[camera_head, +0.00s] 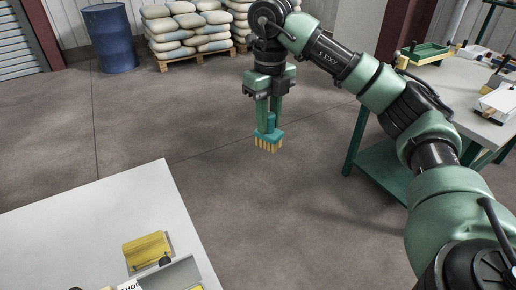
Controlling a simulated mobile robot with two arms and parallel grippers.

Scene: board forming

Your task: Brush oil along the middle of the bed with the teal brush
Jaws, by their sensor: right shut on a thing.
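The teal brush (269,136) has a teal handle and head with pale yellow bristles pointing down. My right gripper (269,116) is shut on its handle and holds it upright in the air, over the floor between the two tables. The brush touches nothing below. No bed can be made out for certain in this view. My left gripper is not in view.
A white table (90,225) at lower left carries a yellow object (147,250) and a grey box-like thing (176,275), partly cut off. A teal-legged table (465,120) at right holds a green tray (425,54). A blue drum (109,38) and stacked sacks (187,25) stand behind.

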